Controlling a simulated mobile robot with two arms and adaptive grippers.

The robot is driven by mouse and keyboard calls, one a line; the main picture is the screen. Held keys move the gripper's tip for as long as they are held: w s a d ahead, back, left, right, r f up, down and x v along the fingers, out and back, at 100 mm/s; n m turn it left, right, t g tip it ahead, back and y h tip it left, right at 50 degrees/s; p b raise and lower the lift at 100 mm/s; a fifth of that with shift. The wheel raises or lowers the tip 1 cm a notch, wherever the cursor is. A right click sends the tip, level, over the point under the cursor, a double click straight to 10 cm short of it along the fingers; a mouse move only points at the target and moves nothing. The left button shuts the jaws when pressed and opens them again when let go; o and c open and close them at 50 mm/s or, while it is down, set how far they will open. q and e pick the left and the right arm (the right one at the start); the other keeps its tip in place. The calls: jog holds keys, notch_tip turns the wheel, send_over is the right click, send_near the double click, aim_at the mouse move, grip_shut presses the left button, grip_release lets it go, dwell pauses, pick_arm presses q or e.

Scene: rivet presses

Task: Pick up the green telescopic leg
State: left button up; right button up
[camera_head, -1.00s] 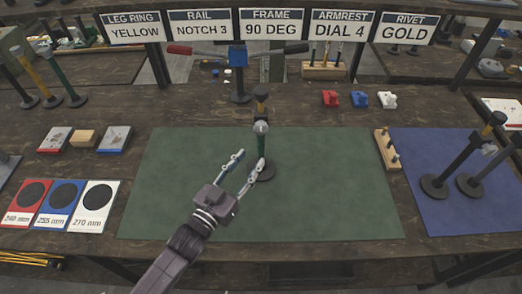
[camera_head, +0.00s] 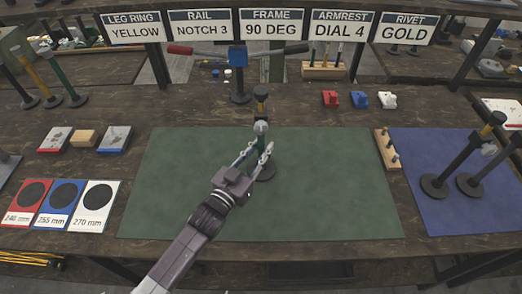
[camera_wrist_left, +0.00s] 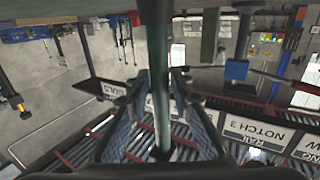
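The green telescopic leg (camera_head: 261,143) stands upright on the green mat, with a black round base, a grey knob at mid-height and a yellow and black upper part. My left gripper (camera_head: 261,148) is at its lower green tube, below the knob, with one finger on each side. In the left wrist view the green tube (camera_wrist_left: 160,75) runs between the two fingers (camera_wrist_left: 156,95), with a gap visible on each side. The gripper looks open around the leg. Part of the leg's base is hidden behind the fingers. My right gripper is not in view.
The green mat (camera_head: 330,190) is otherwise clear. A small wooden peg block (camera_head: 387,150) stands at its right edge. Two black legs stand on the blue mat (camera_head: 440,215). Coloured size cards (camera_head: 60,205) lie at left. A blue-headed fixture (camera_head: 238,58) stands behind.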

aim_at(261, 126)
pick_arm(q)
grip_shut()
jog(key=shift+r, duration=0.15)
notch_tip(261, 126, up, 9)
jog(key=shift+f, duration=0.1)
notch_tip(261, 126, down, 8)
jog(key=shift+r, duration=0.25)
